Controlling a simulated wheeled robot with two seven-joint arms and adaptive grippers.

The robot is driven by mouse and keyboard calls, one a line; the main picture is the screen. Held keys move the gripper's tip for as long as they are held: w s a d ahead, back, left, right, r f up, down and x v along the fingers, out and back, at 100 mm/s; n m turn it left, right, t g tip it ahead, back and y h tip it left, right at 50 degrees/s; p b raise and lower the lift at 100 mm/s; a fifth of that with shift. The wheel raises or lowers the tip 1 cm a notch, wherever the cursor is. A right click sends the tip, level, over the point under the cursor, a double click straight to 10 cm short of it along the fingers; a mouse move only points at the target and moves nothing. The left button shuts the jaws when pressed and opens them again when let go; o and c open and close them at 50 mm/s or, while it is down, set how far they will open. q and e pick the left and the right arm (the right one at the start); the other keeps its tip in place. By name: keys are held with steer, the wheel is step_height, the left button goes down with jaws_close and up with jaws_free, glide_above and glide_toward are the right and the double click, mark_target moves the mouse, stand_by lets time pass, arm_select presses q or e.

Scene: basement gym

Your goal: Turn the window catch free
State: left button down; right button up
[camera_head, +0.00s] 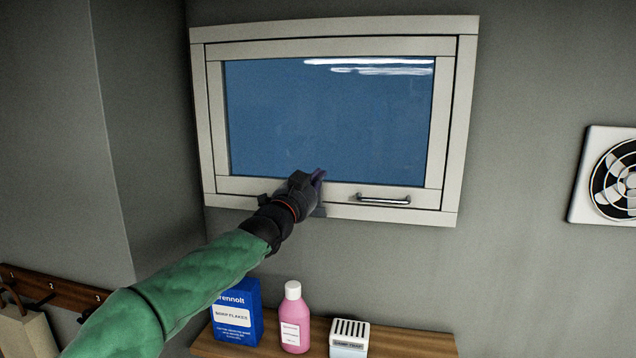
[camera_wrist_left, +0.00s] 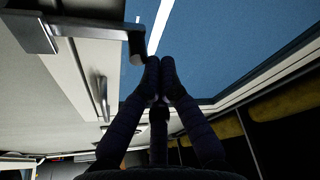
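The white-framed window (camera_head: 330,188) with a blue pane is closed in the head view. Its catch (camera_wrist_left: 36,36) shows in the left wrist view as a grey block on the frame, with a lever (camera_wrist_left: 92,30) reaching right to a bent end. In the head view my gripper mostly hides the catch; a small grey part (camera_head: 319,211) shows below it. My left gripper (camera_head: 318,177) is at the bottom rail. In the left wrist view its fingertips (camera_wrist_left: 160,64) are together, nothing visible between them, right beside the lever's end; whether they touch it I cannot tell. My right gripper is not in view.
A silver bar handle (camera_head: 383,201) is on the bottom rail, right of my gripper. A fan (camera_head: 610,178) is on the right wall. Coat hooks are lower left.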

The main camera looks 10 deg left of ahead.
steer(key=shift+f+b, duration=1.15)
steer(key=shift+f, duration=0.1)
arm_select(q)
steer(key=n, duration=0.1)
steer(key=a+n+y, duration=0.1)
steer(key=n, duration=0.1)
steer(key=shift+f+t+b, duration=0.1)
steer(key=shift+t+b, duration=0.25)
steer(key=shift+t, duration=0.05)
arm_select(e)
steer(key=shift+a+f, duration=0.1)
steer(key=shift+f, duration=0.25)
arm_select(q)
steer(key=shift+a+n+y+b, duration=0.2)
steer(key=shift+n+y+b, duration=0.35)
steer(key=shift+n, duration=0.75)
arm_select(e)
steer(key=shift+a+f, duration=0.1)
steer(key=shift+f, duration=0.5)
